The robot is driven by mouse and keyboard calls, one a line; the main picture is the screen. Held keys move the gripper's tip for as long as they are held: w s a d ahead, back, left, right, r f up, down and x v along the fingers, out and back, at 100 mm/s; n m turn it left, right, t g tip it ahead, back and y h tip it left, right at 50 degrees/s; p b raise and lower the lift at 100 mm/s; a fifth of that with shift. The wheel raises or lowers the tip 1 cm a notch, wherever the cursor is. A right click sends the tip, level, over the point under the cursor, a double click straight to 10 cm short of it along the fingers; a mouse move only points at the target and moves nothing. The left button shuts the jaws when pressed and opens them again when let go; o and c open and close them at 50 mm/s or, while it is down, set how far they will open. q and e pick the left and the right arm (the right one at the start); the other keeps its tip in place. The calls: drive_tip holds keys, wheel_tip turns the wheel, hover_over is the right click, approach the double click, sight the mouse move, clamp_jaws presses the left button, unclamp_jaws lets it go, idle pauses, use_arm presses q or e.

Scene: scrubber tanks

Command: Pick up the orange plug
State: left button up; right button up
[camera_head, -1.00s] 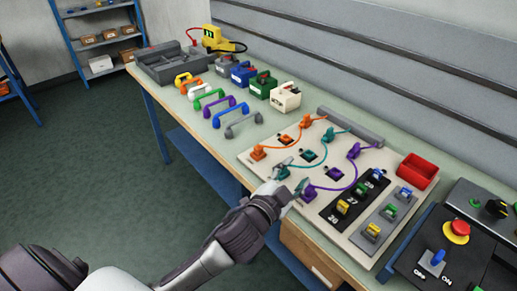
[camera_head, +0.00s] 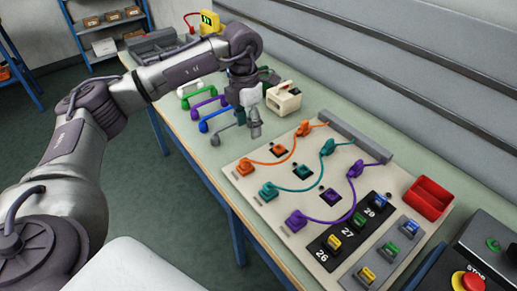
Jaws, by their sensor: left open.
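An orange plug (camera_head: 245,167) sits at the left front edge of the pale panel (camera_head: 262,210). An orange cord runs from it to an orange connector (camera_head: 304,128) at the panel's back edge. An orange-marked socket (camera_head: 279,149) lies between them and looks empty. My left gripper (camera_head: 255,134) is open and points down beyond the panel's far left side, above and behind the orange plug in the picture. It is apart from the plug and overlaps a grey handle (camera_head: 226,134) in the picture. My right gripper is out of view.
Teal (camera_head: 268,190) and purple (camera_head: 296,220) plugs with cords share the panel. Coloured handles and a cream box (camera_head: 283,98) stand close around my gripper. A red bin (camera_head: 428,198) and a stop button (camera_head: 470,283) are at right.

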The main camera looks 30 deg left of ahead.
sight(247, 160)
use_arm(q)
drive_tip(key=f, duration=0.1)
drive_tip(key=s+a+f, duration=0.1)
drive_tip(key=f+p, duration=0.1)
drive_tip(key=shift+s+a+f, duration=0.1)
drive_tip(key=shift+s+a, duration=0.05)
drive_tip(key=shift+s, duration=0.1)
wheel_tip(247, 160, down, 3)
drive_tip(key=shift+w, duration=0.15)
drive_tip(key=shift+w+f+p, duration=0.15)
drive_tip(key=shift+f+p, duration=0.45)
drive_tip(key=shift+f, duration=0.35)
drive_tip(key=f, duration=0.1)
drive_tip(key=d+f+p, duration=0.1)
drive_tip(key=f, duration=0.1)
drive_tip(key=shift+f, duration=0.65)
drive_tip(key=shift+a+f, duration=0.1)
drive_tip(key=shift+f, duration=0.05)
drive_tip(key=c, duration=0.8)
clamp_jaws()
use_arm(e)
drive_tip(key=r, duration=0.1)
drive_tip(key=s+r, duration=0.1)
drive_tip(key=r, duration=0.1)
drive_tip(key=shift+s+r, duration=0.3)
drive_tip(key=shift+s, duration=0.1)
